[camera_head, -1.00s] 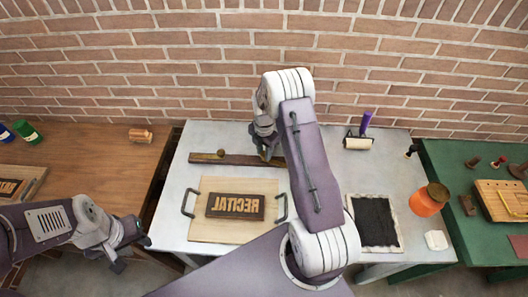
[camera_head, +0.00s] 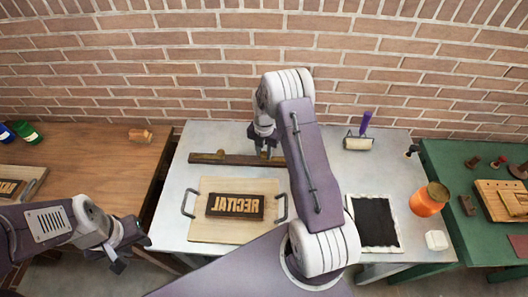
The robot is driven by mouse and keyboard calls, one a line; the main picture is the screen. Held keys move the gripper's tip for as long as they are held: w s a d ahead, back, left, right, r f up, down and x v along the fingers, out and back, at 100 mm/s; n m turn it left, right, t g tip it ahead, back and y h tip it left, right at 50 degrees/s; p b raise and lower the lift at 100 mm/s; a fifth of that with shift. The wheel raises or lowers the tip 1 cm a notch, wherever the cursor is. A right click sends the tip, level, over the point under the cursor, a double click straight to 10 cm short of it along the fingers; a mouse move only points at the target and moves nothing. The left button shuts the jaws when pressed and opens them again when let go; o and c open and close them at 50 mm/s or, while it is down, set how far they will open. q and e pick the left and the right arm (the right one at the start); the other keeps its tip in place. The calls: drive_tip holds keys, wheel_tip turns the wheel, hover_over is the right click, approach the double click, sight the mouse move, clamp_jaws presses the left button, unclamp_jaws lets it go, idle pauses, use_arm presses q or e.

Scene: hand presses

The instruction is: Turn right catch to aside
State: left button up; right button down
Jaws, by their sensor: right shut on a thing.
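A dark brown bar (camera_head: 235,159) lies across the back of the grey press table. Which way that catch points cannot be told. In front of the bar lies a wooden board with a dark block reading mirrored "RECITAL" (camera_head: 236,206). My left gripper (camera_head: 120,262) hangs at the lower left, away from the bar; its jaw opening is unclear.
A brayer with a purple handle (camera_head: 360,140), a black ink slab (camera_head: 375,222) and an orange jar (camera_head: 429,199) are on the right. The board has dark side handles (camera_head: 188,204). My right arm crosses the table's middle. A brick wall stands close behind.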

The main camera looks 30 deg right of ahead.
drive_tip(key=shift+w+r, duration=0.1)
drive_tip(key=c, duration=1.1)
unclamp_jaws()
drive_tip(key=shift+o, duration=0.2)
wheel_tip(320, 180, up, 9)
drive_tip(key=b, duration=0.1)
